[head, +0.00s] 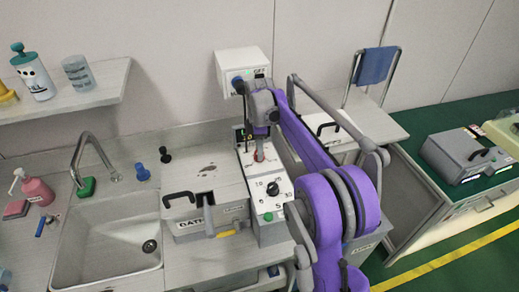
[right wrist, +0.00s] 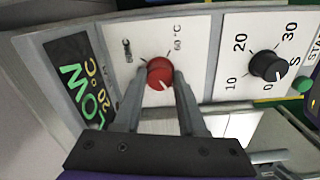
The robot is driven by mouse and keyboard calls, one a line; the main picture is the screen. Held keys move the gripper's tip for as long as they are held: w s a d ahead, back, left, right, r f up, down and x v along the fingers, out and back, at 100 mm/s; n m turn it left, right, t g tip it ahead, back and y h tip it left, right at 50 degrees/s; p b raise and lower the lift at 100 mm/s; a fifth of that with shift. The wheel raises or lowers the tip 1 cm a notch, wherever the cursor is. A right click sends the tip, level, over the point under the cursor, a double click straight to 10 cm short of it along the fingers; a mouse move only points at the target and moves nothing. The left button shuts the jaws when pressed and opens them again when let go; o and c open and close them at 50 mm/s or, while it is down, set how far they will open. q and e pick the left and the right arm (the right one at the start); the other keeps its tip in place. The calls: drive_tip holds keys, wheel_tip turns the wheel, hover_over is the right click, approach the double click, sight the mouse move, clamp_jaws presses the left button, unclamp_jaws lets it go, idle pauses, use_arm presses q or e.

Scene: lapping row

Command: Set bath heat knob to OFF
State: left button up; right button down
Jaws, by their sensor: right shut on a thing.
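The red bath heat knob (right wrist: 160,73) sits on a white panel (right wrist: 205,40) in the right wrist view, with my right gripper (right wrist: 160,80) shut on it, one finger on each side. A pale mark shows on the knob's lower part. Around it are a "60 °C" label and a small dark label too blurred to read. In the head view the red knob (head: 258,156) shows just below my right gripper (head: 260,143). A display (right wrist: 85,80) beside the knob reads "NOW 20 °C". My left gripper is not in view.
A black dial (right wrist: 268,66) marked in seconds and a green button (right wrist: 302,85) are close beside the red knob. The lidded bath (head: 205,180) stands left of the panel, then a sink (head: 105,240). A white wall box (head: 243,65) is behind my arm.

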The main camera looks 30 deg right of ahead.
drive_tip(key=shift+c, duration=2.3)
unclamp_jaws()
wheel_tip(320, 180, up, 11)
drive_tip(key=shift+p, duration=0.45)
drive_tip(key=shift+f, duration=0.1)
